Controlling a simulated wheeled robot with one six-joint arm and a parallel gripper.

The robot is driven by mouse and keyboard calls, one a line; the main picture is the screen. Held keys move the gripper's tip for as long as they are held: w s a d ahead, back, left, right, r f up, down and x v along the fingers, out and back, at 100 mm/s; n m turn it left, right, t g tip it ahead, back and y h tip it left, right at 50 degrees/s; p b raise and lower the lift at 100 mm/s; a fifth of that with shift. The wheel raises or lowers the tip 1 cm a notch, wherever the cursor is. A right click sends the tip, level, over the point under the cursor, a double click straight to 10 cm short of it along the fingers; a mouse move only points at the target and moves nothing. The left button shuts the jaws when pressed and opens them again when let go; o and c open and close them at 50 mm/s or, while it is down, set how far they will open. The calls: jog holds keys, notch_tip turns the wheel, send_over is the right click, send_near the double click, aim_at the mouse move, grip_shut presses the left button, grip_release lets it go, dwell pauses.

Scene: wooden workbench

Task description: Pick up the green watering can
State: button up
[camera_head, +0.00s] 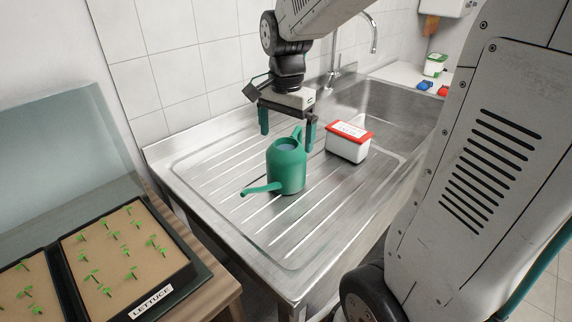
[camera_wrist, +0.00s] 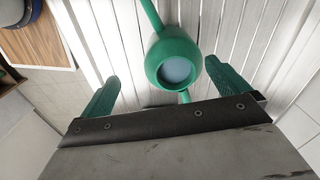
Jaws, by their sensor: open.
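The green watering can (camera_head: 287,170) stands upright on the ribbed metal draining board, its spout pointing to the lower left in the head view. Its round opening shows a pale blue-grey inside. In the wrist view the watering can (camera_wrist: 174,65) is seen from above, beyond and between my fingers. My gripper (camera_head: 287,128) is open, with its green fingers spread above and behind the can. In the wrist view my gripper (camera_wrist: 168,88) shows nothing held. Whether a finger touches the can cannot be told.
A white box with a red lid (camera_head: 348,142) stands close to the right of the can. The sink basin (camera_head: 385,108) lies behind it, with a tap (camera_head: 335,70). A lettuce seedling tray (camera_head: 125,258) is at the lower left. The board's front is clear.

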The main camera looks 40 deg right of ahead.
aim_at(286, 144)
jog(key=w+d+f+m, duration=0.1)
jog(key=w+f+m, duration=0.1)
jog(key=shift+w+d+f, duration=0.15)
jog(key=shift+w+d, duration=0.15)
jog(key=shift+d, duration=0.1)
notch_tip(286, 144, down, 7)
jog(key=shift+f, duration=0.1)
jog(key=shift+c, duration=0.3)
jog(key=shift+w, duration=0.1)
jog(key=c, duration=1.3)
jog(key=shift+c, duration=0.2)
jog(key=shift+r, duration=0.3)
jog(key=shift+r, duration=1.7)
jog(key=s+a, duration=0.4)
jog(key=s, duration=0.3)
jog(key=s+a+r, duration=0.1)
jog(key=s+a, duration=0.2)
jog(key=s, duration=0.4)
jog(key=shift+a, duration=0.35)
